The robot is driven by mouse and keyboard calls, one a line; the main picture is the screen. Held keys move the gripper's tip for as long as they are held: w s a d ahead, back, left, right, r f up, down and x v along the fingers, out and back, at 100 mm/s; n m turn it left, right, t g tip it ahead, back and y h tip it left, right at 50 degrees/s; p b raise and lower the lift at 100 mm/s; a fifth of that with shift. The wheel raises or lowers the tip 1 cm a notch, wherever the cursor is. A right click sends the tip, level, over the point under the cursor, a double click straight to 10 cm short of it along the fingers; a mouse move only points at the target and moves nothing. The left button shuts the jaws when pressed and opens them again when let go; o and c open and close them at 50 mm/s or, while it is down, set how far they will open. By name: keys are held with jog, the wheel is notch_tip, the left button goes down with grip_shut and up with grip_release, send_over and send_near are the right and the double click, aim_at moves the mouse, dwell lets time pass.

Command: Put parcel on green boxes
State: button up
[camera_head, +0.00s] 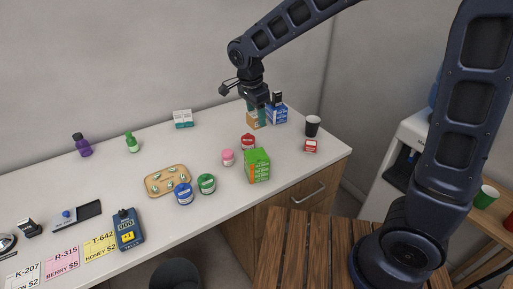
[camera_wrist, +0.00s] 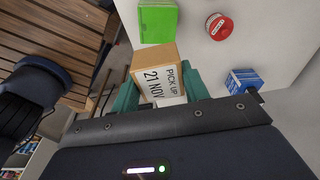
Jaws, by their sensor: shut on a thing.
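The parcel (camera_head: 252,121) is a small brown box near the back of the white counter, seen partly behind my gripper (camera_head: 259,113). In the wrist view the parcel (camera_wrist: 154,57) has a white label reading "PICK UP 21 NOV". My gripper (camera_wrist: 160,95) is shut on it, with one teal finger at each side. I cannot tell whether the parcel touches the counter. The green boxes (camera_head: 258,168) stand upright together near the counter's front edge, with an orange strip on the left side. Their plain green top shows in the wrist view (camera_wrist: 158,20), beyond the parcel.
A blue box (camera_head: 278,114) stands close right of the parcel. A red-lidded jar (camera_head: 248,142) and a pink jar (camera_head: 228,157) stand near the green boxes.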

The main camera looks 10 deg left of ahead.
notch_tip(320, 180, down, 13)
dwell(0.6)
jog(key=shift+f, duration=0.15)
jog(key=o, duration=1)
jog(key=r, duration=0.4)
jog(key=a+r, duration=0.1)
jog(key=r, duration=0.3)
jog(key=s+r, duration=0.1)
jog(key=r, duration=0.3)
jog(key=shift+s+a+r, duration=0.1)
jog(key=shift+a, duration=0.05)
